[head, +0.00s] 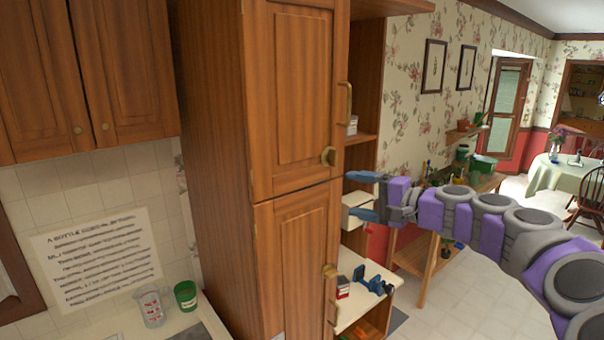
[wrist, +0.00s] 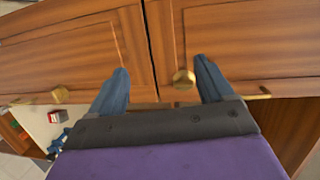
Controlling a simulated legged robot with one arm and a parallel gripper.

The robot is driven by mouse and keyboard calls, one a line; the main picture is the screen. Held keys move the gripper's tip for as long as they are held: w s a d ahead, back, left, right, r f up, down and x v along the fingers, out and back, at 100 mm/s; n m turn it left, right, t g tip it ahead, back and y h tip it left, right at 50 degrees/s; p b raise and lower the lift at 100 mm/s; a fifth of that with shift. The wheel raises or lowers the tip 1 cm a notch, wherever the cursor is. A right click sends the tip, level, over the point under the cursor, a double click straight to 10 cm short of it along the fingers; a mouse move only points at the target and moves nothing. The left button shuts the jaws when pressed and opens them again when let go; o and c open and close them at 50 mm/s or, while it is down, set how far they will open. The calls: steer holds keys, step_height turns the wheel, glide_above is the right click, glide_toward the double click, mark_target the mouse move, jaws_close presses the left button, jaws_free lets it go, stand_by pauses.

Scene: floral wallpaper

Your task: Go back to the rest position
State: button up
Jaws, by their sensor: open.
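My gripper (head: 362,196) is at the end of my purple and grey arm, just right of a tall wooden cabinet (head: 290,100). Its two blue fingers are spread apart with nothing between them in the head view. In the wrist view my gripper (wrist: 160,88) faces the cabinet's wooden doors (wrist: 230,40). A round brass knob (wrist: 183,79) shows between the fingers, closer to the right one. I cannot tell whether they touch the knob. The same knob shows in the head view (head: 328,156) on the upper door. Both cabinet doors look shut.
A shelf (head: 365,290) holding a small red and white box and blue tools is below my gripper. A green can (head: 185,295) and a measuring cup (head: 150,308) stand on the left counter. A wooden bench (head: 430,255) is behind my arm. Open floor (head: 485,290) lies at the right.

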steer(key=s+a+f+n+g+b, duration=0.5)
steer(key=s+a+f, duration=0.4)
steer(key=s+a, duration=0.35)
steer(key=s+a+f+n+g+h+b, duration=0.3)
steer(key=s+f+g+h, duration=0.1)
steer(key=s+f, duration=0.8)
steer(key=s+d+f+g+h+b, duration=0.2)
steer(key=s+d+f, duration=0.4)
steer(key=s+f, duration=0.4)
steer(key=s+d+f+g+h+b, duration=0.2)
steer(key=s+d+f+h+b, duration=0.2)
steer(key=s+f, duration=0.5)
steer(key=s+d+h, duration=0.2)
steer(key=s+d, duration=0.1)
steer(key=shift+d+f, duration=0.3)
steer(key=shift+f, duration=0.1)
steer(key=shift+w, duration=0.1)
